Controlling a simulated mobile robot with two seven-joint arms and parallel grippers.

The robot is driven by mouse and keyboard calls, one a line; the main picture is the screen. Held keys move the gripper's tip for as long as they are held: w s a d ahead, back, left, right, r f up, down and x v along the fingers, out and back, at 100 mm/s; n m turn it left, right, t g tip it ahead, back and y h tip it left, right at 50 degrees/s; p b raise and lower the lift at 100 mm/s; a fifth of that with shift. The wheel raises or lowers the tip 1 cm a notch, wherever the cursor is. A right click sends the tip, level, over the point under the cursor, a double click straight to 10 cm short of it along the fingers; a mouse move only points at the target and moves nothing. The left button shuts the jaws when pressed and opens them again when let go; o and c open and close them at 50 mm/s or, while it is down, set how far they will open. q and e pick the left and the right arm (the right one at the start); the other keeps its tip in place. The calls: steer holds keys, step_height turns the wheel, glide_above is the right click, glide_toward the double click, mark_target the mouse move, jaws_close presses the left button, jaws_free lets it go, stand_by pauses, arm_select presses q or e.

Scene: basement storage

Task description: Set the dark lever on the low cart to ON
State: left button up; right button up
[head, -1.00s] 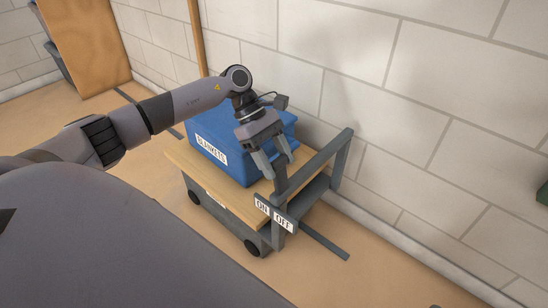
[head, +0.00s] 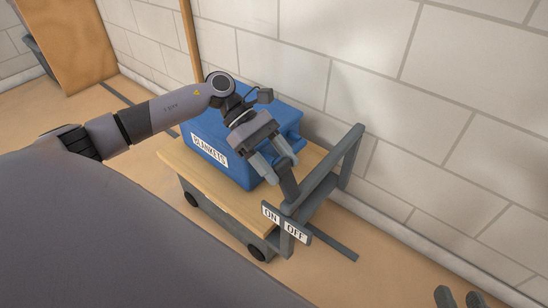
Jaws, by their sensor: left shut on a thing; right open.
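The low cart (head: 222,208) has a wooden top and stands by the wall. The dark lever (head: 289,187) rises at its near right end, behind a plate (head: 285,222) marked ON on the left and OFF on the right. The lever's upper end leans slightly left, toward the ON side. My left gripper (head: 278,170) comes from above and is shut on the lever's upper part, hiding its top. My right gripper (head: 459,298) shows only its fingertips at the bottom right edge, apart and empty, away from the cart.
A blue box (head: 230,140) labelled BLANKETS sits on the cart, close to my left gripper. The cart's grey handle frame (head: 335,165) rises right of the lever. A block wall (head: 440,110) runs behind. Floor right of the cart is clear.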

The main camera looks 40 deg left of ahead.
arm_select(q)
steer(key=shift+a, duration=0.1)
arm_select(e)
steer(key=shift+a+f, duration=0.2)
steer(key=shift+a, duration=0.1)
arm_select(q)
steer(key=o, duration=1.4)
steer(key=shift+a, duration=0.1)
arm_select(e)
steer(key=shift+r, duration=0.1)
arm_select(q)
steer(key=shift+w+a+r, duration=0.1)
steer(key=shift+a+r, duration=0.15)
steer(key=shift+a, duration=0.05)
steer(key=p+v, duration=0.1)
steer(key=v, duration=0.5)
steer(key=shift+a, duration=0.25)
arm_select(e)
steer(key=shift+w+a+g, duration=0.2)
steer(key=shift+a+g, duration=0.3)
